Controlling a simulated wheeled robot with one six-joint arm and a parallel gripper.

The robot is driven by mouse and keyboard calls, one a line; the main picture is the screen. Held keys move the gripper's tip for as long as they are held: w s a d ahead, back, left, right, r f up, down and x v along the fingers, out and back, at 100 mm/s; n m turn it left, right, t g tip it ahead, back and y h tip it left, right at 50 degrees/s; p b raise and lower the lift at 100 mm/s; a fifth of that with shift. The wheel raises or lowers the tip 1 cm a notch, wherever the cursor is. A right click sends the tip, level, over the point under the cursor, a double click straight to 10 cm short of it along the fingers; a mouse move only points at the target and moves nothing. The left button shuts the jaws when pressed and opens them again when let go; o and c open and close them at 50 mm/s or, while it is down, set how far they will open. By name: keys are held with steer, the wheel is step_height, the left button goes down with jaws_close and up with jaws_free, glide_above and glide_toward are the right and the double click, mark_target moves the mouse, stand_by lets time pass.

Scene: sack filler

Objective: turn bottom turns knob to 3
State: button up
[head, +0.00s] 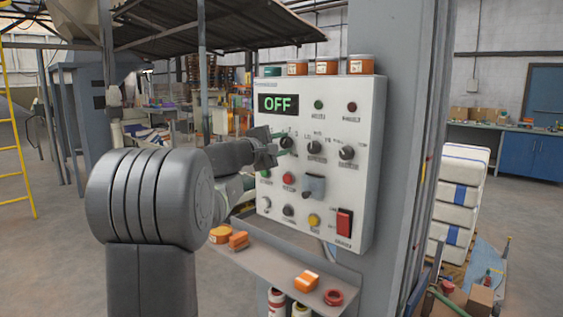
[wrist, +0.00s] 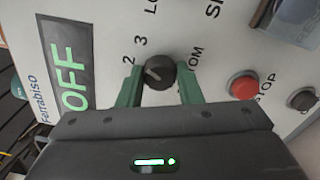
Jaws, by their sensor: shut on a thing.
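The bottom turns knob (wrist: 159,72) is a small round black dial with a white pointer mark. In the wrist view it sits between the two green fingers of my gripper (wrist: 160,88), which is shut on it. The printed numbers 2 and 3 show beside the dial, and "OM" shows past the right finger. The pointer mark lies toward the 2 and 3 side; I cannot tell exactly which number it meets. In the head view my gripper (head: 281,146) reaches the upper left knob of the white control panel (head: 372,120) and partly covers it.
The panel display (head: 278,103) reads OFF. Two more knobs (head: 314,147) sit to the right. A red stop button (wrist: 243,85) and a grey hinged cover (head: 313,186) are below. A shelf (head: 270,262) with orange items juts out under the panel; jars stand on top.

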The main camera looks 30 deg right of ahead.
steer(key=m+b, duration=0.1)
steer(key=b, duration=0.1)
steer(key=m+b, duration=0.1)
steer(key=b, duration=0.1)
steer(key=shift+f+m, duration=0.3)
steer(key=shift+m, duration=0.1)
steer(key=shift+r+m+b, duration=0.15)
steer(key=shift+m+b, duration=0.25)
steer(key=shift+b, duration=0.2)
steer(key=o, duration=1)
steer(key=shift+r, duration=0.1)
steer(key=b+v, duration=0.1)
steer(key=v, duration=1.3)
steer(key=shift+d+b, duration=0.1)
steer(key=shift+b, duration=0.3)
steer(key=shift+d, duration=0.1)
